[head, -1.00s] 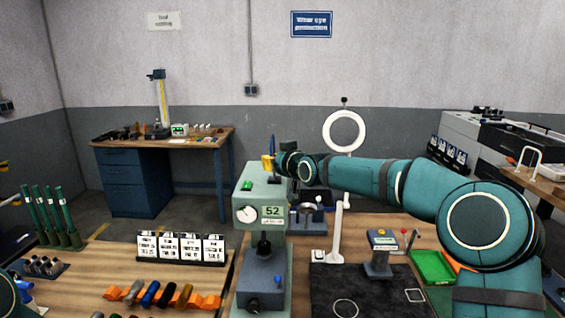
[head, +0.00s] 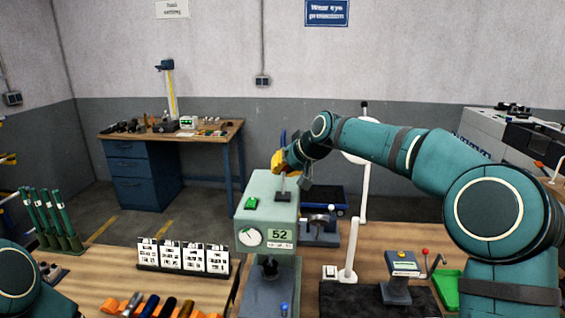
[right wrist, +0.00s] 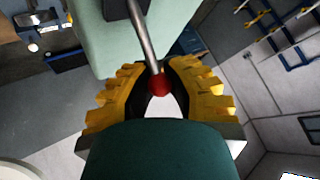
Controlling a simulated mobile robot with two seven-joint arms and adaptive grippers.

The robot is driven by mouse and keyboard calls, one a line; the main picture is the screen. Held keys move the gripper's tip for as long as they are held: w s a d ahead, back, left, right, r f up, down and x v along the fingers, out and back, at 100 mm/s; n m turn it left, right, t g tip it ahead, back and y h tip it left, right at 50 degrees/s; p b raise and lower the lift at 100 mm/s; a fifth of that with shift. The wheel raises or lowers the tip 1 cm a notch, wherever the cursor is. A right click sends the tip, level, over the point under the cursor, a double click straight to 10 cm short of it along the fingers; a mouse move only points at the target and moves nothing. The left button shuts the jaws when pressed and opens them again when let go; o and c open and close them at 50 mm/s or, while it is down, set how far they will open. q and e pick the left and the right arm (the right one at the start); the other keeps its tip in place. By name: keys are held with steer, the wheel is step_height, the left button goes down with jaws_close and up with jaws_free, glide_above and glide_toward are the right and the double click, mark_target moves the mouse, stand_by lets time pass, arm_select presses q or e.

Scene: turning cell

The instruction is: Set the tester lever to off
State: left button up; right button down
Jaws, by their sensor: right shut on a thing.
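The tester (head: 266,214) is a pale green machine with a round dial, a display reading 52 and a green button on top. Its lever (head: 283,183) is a thin metal rod rising from a dark base on the tester's top. In the right wrist view the lever (right wrist: 146,40) ends in a red knob (right wrist: 159,85) between the yellow fingers. My right gripper (head: 284,161) is shut on the lever at this knob, above the tester; it fills the lower middle of the right wrist view (right wrist: 159,90). My left gripper is out of view.
White label cards (head: 183,256) stand left of the tester.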

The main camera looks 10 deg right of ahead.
steer(key=shift+w+d+f+m+g+y, duration=0.15)
steer(key=shift+w+m+g, duration=0.15)
steer(key=shift+g, duration=0.3)
steer(key=shift+w+d+f+m+g+y, duration=0.1)
steer(key=shift+w+m+g+y, duration=0.1)
steer(key=shift+w+g, duration=0.3)
steer(key=shift+s, duration=0.1)
steer(key=c, duration=0.8)
jaws_free()
steer(key=shift+c, duration=0.2)
steer(key=v, duration=1.2)
